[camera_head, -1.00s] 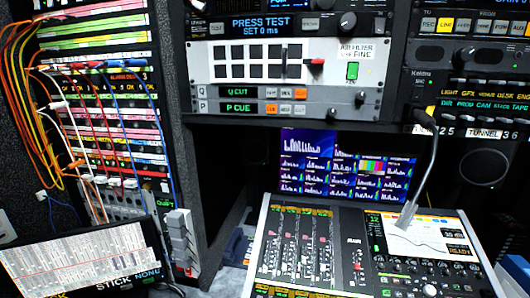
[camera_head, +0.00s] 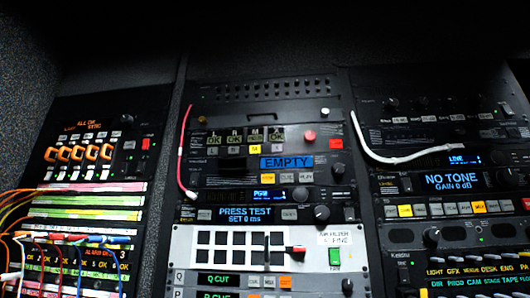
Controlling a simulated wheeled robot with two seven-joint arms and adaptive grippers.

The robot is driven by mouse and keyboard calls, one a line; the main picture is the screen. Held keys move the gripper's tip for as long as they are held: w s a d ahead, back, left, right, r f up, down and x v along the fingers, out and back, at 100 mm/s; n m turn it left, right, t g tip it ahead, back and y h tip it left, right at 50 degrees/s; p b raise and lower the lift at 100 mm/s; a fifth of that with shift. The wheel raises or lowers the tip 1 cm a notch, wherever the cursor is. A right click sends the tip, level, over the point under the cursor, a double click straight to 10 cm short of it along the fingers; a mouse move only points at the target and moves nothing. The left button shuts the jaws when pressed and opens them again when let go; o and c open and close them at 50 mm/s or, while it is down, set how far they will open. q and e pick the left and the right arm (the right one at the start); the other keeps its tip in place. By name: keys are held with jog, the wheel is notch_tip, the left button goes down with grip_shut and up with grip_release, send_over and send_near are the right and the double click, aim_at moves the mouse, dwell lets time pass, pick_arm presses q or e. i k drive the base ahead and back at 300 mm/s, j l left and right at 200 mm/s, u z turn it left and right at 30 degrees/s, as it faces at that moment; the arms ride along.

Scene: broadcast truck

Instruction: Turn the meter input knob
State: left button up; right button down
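No label that reads as meter input is legible, so I cannot tell which knob is the meter input knob. In the centre rack, a round knob (camera_head: 300,194) sits right of the PGM display (camera_head: 266,195). A larger dark knob (camera_head: 322,213) sits right of the PRESS TEST display (camera_head: 245,213). Above them is a unit with a row of small L, R, M windows (camera_head: 232,136) showing OK, with a red round button (camera_head: 309,136) at its right. Neither gripper is in view.
A red cable (camera_head: 182,155) hangs down the centre rack's left side. A white cable (camera_head: 395,157) crosses the right rack. Orange and other patch cables (camera_head: 25,240) hang from the left rack. A white panel (camera_head: 205,258) with black buttons is below centre.

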aim_at(310, 136)
jog(key=k+l+z, duration=0.1)
jog(key=l, duration=0.25)
jog(key=k+l+z, duration=0.1)
jog(key=k+l, duration=0.25)
jog(key=k+l+z, duration=0.1)
jog(key=l, duration=0.35)
jog(key=k, duration=0.1)
